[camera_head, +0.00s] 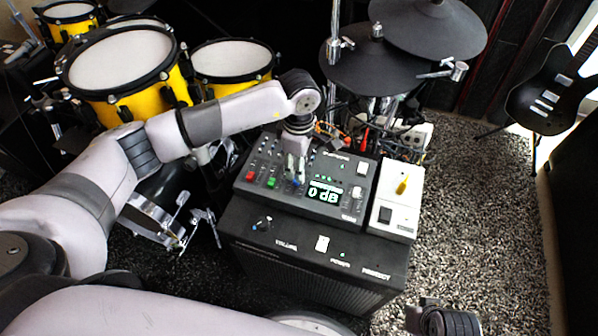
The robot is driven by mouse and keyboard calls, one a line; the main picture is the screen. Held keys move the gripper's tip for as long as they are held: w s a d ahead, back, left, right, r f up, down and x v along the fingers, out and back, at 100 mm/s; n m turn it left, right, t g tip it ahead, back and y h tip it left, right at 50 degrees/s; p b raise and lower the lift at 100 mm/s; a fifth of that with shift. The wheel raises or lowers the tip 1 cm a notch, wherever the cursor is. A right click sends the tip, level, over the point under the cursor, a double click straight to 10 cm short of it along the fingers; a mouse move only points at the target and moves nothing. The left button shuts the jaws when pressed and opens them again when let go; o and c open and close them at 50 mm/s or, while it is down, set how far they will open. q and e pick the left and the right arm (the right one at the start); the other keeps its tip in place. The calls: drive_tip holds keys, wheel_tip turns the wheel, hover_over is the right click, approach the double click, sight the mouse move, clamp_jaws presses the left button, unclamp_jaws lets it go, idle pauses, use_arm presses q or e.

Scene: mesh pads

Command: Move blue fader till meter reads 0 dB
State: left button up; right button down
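The dark mixer (345,168) sits on a black amplifier box in the middle of the head view. Its display (325,192) reads "0 dB" in pale green. The blue fader (296,183) shows on the mixer face just left of the display. My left gripper (295,172) points down right at the blue fader, its fingertips close over or beside it. Whether the fingers touch or grip the fader is too small to tell. A dark end part of my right arm (443,318) shows at the bottom edge, and its finger state is unclear.
Red (250,176) and green (271,183) faders lie left of the blue one. A white box with a yellow switch (402,186) stands at the mixer's right. Yellow drums (130,75) and dark cymbals (375,65) stand behind. Grey carpet (480,210) is clear at the right.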

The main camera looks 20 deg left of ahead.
use_arm(q)
wheel_tip(320, 180, up, 7)
drive_tip(key=shift+f, duration=0.2)
idle(1.7)
